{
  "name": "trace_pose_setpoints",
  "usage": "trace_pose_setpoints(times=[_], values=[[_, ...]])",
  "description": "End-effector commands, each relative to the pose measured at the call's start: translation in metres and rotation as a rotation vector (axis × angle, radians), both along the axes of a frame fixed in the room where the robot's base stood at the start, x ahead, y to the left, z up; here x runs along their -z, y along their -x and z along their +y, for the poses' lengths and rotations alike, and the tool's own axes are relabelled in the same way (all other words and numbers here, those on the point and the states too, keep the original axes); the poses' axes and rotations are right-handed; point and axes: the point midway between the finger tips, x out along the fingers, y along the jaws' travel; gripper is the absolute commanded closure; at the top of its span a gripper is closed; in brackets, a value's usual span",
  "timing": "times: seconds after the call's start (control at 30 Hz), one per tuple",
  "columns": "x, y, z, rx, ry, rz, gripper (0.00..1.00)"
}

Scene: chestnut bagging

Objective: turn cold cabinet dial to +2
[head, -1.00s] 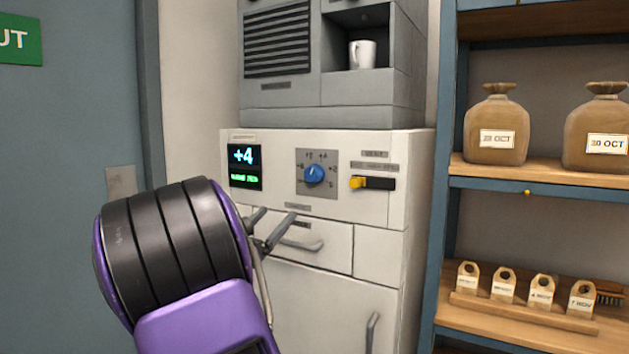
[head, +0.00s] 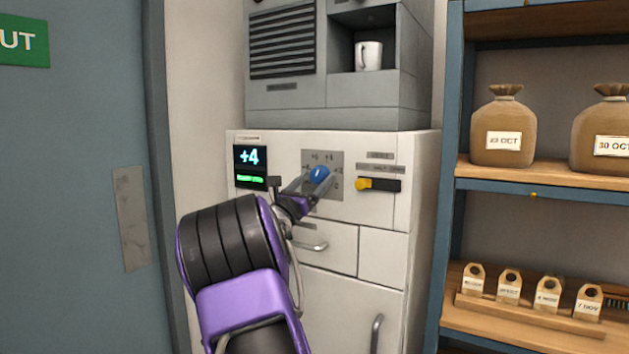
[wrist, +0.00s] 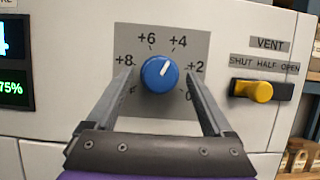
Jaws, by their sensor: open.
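The blue round dial (head: 319,175) sits on a grey plate on the white cold cabinet (head: 275,142). In the wrist view the dial (wrist: 154,82) has its white mark pointing up and right, towards +4. Around it are printed +8, +6, +4, +2 and 0. The display (head: 250,167) left of it reads +4. My gripper (head: 312,185) is at the dial in the head view. In the wrist view my gripper (wrist: 160,76) is open, one finger on each side of the dial, with a gap showing on both sides.
Right of the dial is a yellow vent slider (wrist: 254,90), marked shut, half, open. A drawer handle (head: 310,246) is below. A grey unit with a white mug (head: 368,56) stands on top. Shelves with sacks (head: 503,128) are at the right.

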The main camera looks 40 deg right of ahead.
Motion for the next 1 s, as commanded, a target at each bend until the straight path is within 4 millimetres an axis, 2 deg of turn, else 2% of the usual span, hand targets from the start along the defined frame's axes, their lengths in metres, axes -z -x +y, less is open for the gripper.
trace_pose_setpoints(times=[0.27,0.37,0.73,0.77,1.0], values=[[-0.0006,-0.0007,-0.0019,0.0,-0.001,0.0,0.14],[-0.0007,-0.0006,-0.0018,0.0,0.0,0.0,0.29],[-0.0011,-0.0005,-0.002,0.0,0.0,0.0,0.95],[-0.0012,-0.0005,-0.002,0.0,0.0,0.0,0.99],[-0.0009,-0.0008,-0.002,-0.001,-0.009,-0.023,0.99]])
